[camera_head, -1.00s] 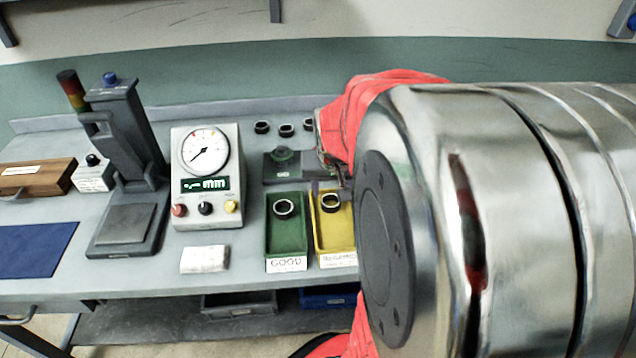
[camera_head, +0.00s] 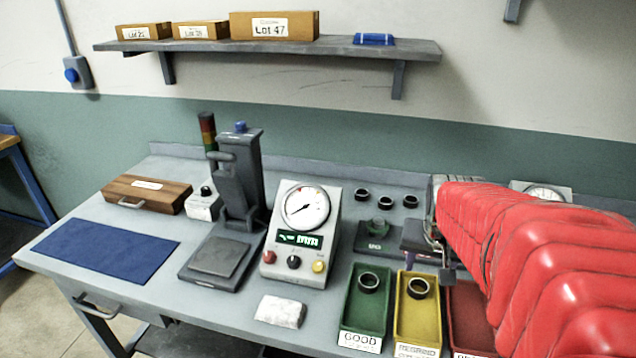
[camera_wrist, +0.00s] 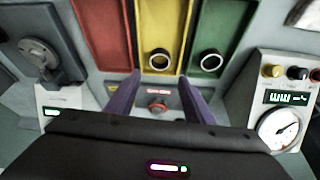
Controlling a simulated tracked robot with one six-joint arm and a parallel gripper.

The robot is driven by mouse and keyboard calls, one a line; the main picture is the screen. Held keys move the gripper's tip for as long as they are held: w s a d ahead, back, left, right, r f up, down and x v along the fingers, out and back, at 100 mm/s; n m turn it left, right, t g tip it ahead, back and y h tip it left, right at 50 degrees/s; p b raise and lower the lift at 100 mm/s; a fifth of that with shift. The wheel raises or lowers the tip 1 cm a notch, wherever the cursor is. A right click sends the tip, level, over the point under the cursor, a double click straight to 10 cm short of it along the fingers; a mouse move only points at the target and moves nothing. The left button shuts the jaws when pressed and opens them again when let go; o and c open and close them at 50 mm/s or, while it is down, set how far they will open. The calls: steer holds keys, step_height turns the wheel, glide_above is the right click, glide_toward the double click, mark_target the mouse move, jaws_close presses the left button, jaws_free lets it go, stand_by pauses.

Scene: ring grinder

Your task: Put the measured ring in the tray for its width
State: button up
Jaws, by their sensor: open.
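My gripper (camera_wrist: 160,76) is open in the wrist view, its two purple fingers apart with nothing held between them. A dark ring (camera_head: 418,288) lies in the yellow tray (camera_head: 404,328), whose label seems to read REGRIND. It also shows in the wrist view (camera_wrist: 159,58), just beyond the fingertips and apart from them. Another ring (camera_head: 369,282) lies in the green tray (camera_head: 352,318) marked GOOD. The red tray (camera_head: 468,315) is partly hidden by my arm in the head view; its visible part is empty in the wrist view (camera_wrist: 103,35).
Several rings stand at the back, one of them at the middle (camera_head: 385,202). The measuring station (camera_head: 375,240) is behind the trays. A dial gauge (camera_head: 305,207) with a green display, a press (camera_head: 240,185) and a blue mat (camera_head: 105,253) are to the left.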

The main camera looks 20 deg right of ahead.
steer(key=s+a+r+n+y, duration=0.1)
steer(key=s+a+n, duration=0.1)
steer(key=a, duration=0.6)
steer(key=s+a+r+n+t+y, duration=0.1)
steer(key=s+a+r+n, duration=0.1)
steer(key=a, duration=0.6)
steer(key=s+a+r+n+t, duration=0.1)
steer(key=a+n, duration=0.3)
steer(key=a, duration=0.4)
steer(key=shift+s+r+y, duration=0.35)
steer(key=shift+s+y, duration=0.05)
steer(key=shift+s, duration=0.2)
